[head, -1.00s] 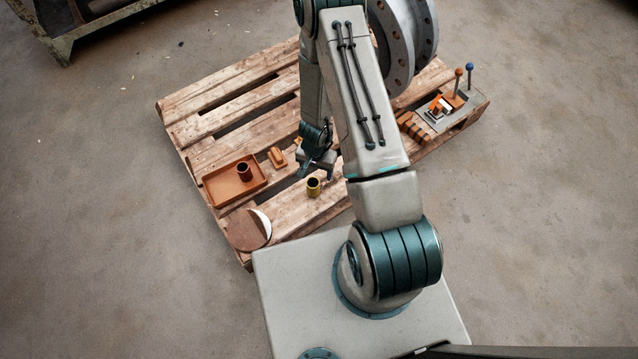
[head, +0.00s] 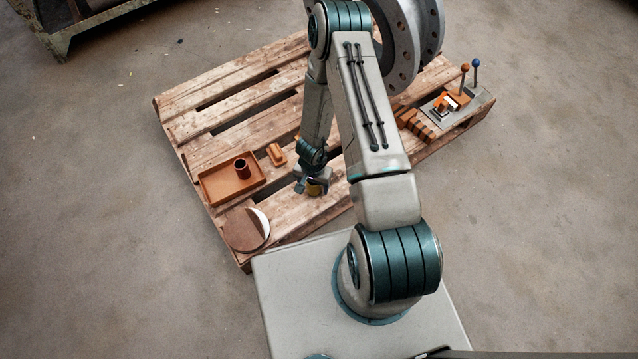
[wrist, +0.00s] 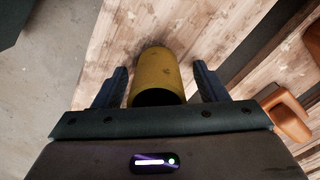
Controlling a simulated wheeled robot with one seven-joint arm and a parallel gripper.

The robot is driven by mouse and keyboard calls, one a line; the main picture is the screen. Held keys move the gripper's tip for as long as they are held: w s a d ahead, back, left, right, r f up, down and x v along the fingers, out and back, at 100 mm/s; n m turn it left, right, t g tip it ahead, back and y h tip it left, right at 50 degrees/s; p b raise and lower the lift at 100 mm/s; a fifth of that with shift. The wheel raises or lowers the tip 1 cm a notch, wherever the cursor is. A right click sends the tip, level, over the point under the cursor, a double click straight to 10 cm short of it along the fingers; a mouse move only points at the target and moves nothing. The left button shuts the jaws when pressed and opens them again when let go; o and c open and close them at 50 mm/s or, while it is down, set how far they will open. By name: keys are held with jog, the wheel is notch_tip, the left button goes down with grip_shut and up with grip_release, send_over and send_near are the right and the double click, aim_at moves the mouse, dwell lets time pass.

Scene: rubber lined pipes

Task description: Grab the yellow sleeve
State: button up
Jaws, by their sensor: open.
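The yellow sleeve (wrist: 158,75) stands on the wooden pallet, a short hollow tube with a dark opening toward the wrist camera. In the wrist view it sits between the two dark fingers of my gripper (wrist: 160,88), with a gap on each side. The gripper is open and not closed on it. In the head view my gripper (head: 312,186) is right over the sleeve (head: 314,188), hiding most of it; only a small yellow part shows.
On the pallet (head: 205,150) left of the gripper are an orange-brown tray (head: 213,190) holding a brown sleeve (head: 242,168), a small orange block (head: 276,154) and a round disc (head: 242,230). A flanged pipe (head: 405,45) and a lever fixture (head: 450,102) stand to the right.

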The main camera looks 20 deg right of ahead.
jog(key=shift+r, duration=0.1)
jog(key=c, duration=1.2)
